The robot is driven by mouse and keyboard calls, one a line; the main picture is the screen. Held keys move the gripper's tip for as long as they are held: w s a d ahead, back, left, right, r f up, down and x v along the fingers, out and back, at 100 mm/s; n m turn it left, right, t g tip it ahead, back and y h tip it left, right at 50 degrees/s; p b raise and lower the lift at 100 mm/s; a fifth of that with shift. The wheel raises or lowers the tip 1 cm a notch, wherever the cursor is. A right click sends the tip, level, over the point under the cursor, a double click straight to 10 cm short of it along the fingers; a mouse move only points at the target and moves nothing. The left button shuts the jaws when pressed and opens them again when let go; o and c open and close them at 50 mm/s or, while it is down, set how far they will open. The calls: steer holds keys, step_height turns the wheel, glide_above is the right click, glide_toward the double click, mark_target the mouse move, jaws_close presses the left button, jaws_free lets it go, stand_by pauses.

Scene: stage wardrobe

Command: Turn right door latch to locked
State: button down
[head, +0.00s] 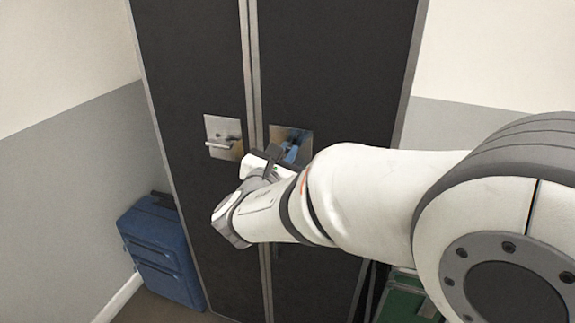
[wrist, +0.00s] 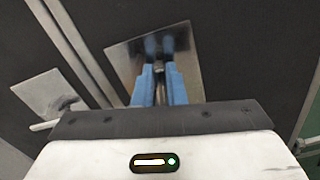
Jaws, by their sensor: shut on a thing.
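The wardrobe's dark right door (head: 330,65) carries a metal latch plate (head: 303,133), partly hidden by my arm in the head view. The plate also shows in the wrist view (wrist: 120,62). My gripper (wrist: 160,72) is at this plate, with its blue fingers shut on the right door latch (wrist: 159,84). Only a narrow metallic part of the latch shows between the fingers, so its turn angle is hard to tell. In the head view my gripper (head: 290,153) is mostly hidden behind my wrist.
The left door (head: 190,60) has its own plate with a lever handle (head: 220,145) pointing sideways. A metal-edged seam (head: 251,75) runs between the doors. A blue suitcase (head: 160,250) stands at the lower left by the wall. A green case (head: 405,300) stands at the lower right.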

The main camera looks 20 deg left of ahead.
steer(key=f+m+b, duration=0.1)
steer(key=m+b, duration=0.2)
steer(key=b, duration=0.2)
steer(key=f+m+b, duration=0.1)
steer(key=m+b, duration=0.2)
steer(key=b, duration=0.3)
steer(key=d+f+m+b, duration=0.1)
steer(key=m+b, duration=0.2)
steer(key=b, duration=0.2)
steer(key=m+b, duration=0.4)
steer(key=b, duration=0.3)
steer(key=shift+m+b, duration=0.8)
steer(key=shift+b, duration=0.3)
steer(key=shift+r+b, duration=0.15)
steer(key=shift+b, duration=0.2)
steer(key=shift+r+m, duration=0.1)
steer(key=shift+m, duration=0.3)
steer(key=c, duration=1.6)
jaws_free()
steer(key=shift+a, duration=0.1)
steer(key=shift+o, duration=0.6)
steer(key=shift+r, duration=0.15)
